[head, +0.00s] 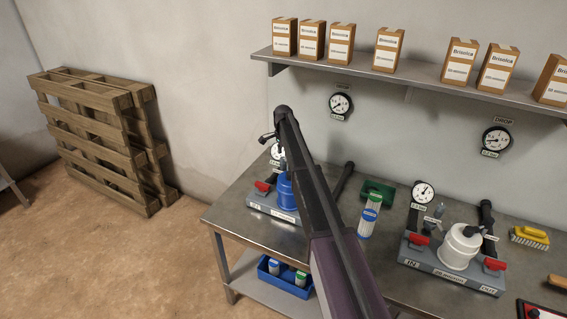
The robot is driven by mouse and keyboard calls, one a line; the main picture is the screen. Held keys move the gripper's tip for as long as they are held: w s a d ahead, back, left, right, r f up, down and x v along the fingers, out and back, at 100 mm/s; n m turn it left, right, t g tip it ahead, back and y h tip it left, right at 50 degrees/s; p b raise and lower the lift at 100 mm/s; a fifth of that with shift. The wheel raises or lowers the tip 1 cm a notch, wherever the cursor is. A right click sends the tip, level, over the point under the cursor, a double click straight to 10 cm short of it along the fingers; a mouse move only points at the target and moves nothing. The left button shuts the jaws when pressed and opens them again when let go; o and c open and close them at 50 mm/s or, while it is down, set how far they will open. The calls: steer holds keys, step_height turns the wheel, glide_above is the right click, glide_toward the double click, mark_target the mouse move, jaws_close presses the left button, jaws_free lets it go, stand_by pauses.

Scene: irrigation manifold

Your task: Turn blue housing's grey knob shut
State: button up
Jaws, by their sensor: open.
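The blue housing (285,192) stands upright on a grey base at the left of the steel bench. My arm crosses in front of its right side. A small grey part (283,164) shows just above the housing, partly covered by my arm; I cannot tell whether it is the grey knob or how it is turned. My gripper (267,137) shows only as a small dark piece left of the arm's far end, above the blue housing and apart from it. The rest of my gripper is hidden. It is open, and nothing is seen in it.
A white housing (460,247) with red valves stands right. A boxed shelf (420,76) hangs above.

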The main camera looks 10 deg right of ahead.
steer(key=shift+f+b, duration=0.7)
steer(key=shift+f, duration=0.25)
